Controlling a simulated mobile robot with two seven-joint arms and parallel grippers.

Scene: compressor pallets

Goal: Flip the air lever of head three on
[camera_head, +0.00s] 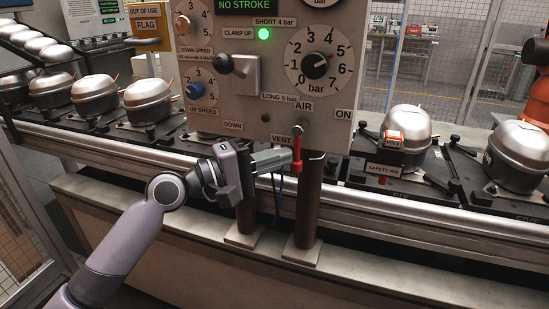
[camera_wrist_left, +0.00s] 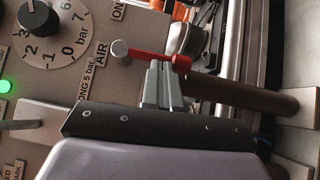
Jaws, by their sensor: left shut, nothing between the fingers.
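The red air lever (camera_head: 297,150) hangs straight down from its pivot under the AIR label on the grey panel (camera_head: 248,100). The VENT label (camera_head: 280,139) is just left of it, and the ON label (camera_head: 343,114) is up to its right. My left gripper (camera_head: 289,158) is shut and empty, its fingertips at the left side of the lever's lower part. In the left wrist view the shut fingertips (camera_wrist_left: 161,70) sit right by the red lever (camera_wrist_left: 152,56), near its free end; I cannot tell whether they touch. My right gripper is not in view.
Two brown posts (camera_head: 309,205) stand below the panel, close to the lever. A metal rail (camera_head: 400,205) runs along the front of the conveyor. Silver compressors (camera_head: 149,101) on pallets stand on both sides. A black-knobbed clamp lever (camera_head: 228,65) sticks out above my gripper.

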